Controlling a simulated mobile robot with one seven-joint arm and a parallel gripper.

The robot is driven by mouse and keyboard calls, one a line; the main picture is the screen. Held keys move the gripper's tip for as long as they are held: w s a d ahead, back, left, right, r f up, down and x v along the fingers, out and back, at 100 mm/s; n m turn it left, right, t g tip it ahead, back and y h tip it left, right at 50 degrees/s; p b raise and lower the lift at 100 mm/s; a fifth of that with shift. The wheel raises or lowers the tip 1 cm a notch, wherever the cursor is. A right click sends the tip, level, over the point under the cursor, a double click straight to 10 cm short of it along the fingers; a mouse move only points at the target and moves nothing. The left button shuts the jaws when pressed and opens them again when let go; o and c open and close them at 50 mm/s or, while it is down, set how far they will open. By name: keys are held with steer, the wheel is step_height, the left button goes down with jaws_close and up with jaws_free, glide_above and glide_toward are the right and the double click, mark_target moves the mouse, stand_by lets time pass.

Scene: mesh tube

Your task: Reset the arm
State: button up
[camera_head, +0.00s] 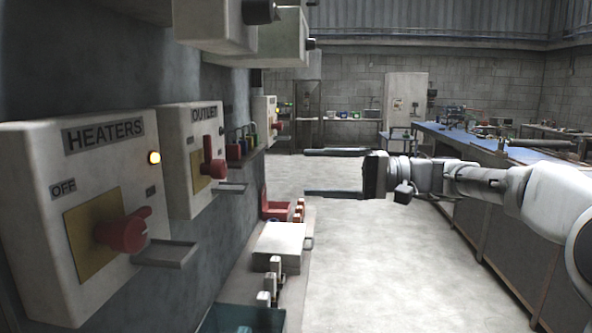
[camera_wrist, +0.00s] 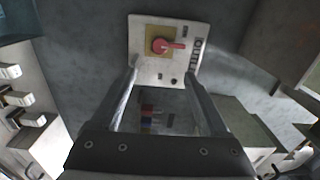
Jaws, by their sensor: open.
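My arm (camera_head: 480,180) reaches in from the right in the head view. My gripper (camera_head: 308,173) points left toward the wall, with its two long fingers apart and nothing between them. In the wrist view my gripper (camera_wrist: 165,90) is also open and empty. The outlet box (camera_wrist: 168,48), with a red rotary handle (camera_wrist: 165,46) on a yellow plate, lies beyond the fingertips there. In the head view the outlet box (camera_head: 192,160) is on the left wall, apart from the fingers.
A heaters box (camera_head: 85,200) with a red handle (camera_head: 122,235) and a lit lamp is nearest on the left wall. A white box (camera_head: 278,240) and a red bin (camera_head: 280,210) stand low along the wall. A blue-topped workbench (camera_head: 470,140) runs along the right. The floor between is clear.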

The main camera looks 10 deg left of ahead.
steer(key=shift+d, duration=0.25)
